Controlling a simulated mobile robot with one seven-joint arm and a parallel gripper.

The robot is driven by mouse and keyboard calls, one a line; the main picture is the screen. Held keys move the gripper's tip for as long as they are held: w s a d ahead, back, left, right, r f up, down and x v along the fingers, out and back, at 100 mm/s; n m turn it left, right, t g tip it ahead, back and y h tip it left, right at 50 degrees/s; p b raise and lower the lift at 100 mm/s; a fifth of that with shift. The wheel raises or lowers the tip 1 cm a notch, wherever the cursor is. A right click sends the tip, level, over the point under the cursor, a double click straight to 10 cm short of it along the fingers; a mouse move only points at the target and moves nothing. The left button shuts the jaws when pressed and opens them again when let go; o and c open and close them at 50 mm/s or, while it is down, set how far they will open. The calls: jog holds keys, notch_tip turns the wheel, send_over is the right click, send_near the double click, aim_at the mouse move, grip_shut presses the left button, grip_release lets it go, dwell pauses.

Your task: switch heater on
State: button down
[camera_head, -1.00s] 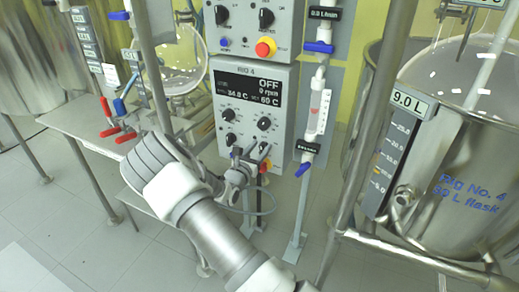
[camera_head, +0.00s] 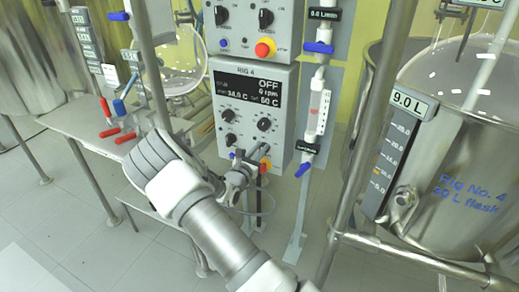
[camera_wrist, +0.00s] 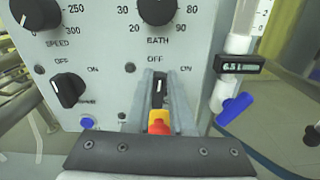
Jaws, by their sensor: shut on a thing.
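The Rig 4 control box (camera_head: 282,84) is grey, with a black display (camera_head: 248,91) reading OFF, 0 rpm, about 34.8 C and set 60 C. In the wrist view, the black right-hand OFF/ON knob (camera_wrist: 158,92) sits under the BATH dial, and its white mark points up, nearer OFF. My gripper (camera_wrist: 161,82) is shut on this knob, one finger on each side; it also shows in the head view (camera_head: 252,158). The fingers hide the knob's lower label. The left OFF/ON knob (camera_wrist: 68,90) is apart from my gripper.
A red and yellow stop button (camera_wrist: 159,122) lies just below the held knob, between the fingers. A blue button (camera_wrist: 87,122) is to the left. A blue valve handle (camera_wrist: 234,107) is close on the right. A metal frame post (camera_head: 365,120) stands right of the arm.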

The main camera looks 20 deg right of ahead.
jog(key=m, duration=0.1)
jog(key=m+b, duration=0.1)
jog(key=m, duration=0.3)
jog(key=shift+s+d+f, duration=0.3)
jog(key=shift+s+d, duration=0.1)
jog(key=m+b, duration=0.2)
jog(key=m, duration=0.1)
jog(key=m+b, duration=0.1)
jog(key=shift+s+d+f+m, duration=0.25)
jog(key=shift+f+m, duration=0.05)
jog(key=shift+f, duration=0.1)
jog(key=shift+m+b, duration=0.35)
jog(key=shift+m, duration=0.15)
jog(key=c, duration=0.8)
grip_release()
jog(key=shift+s, duration=0.1)
jog(key=p+v, duration=0.3)
jog(key=v, duration=1.4)
jog(key=shift+s+a+r, duration=0.1)
jog(key=shift+a+r, duration=0.05)
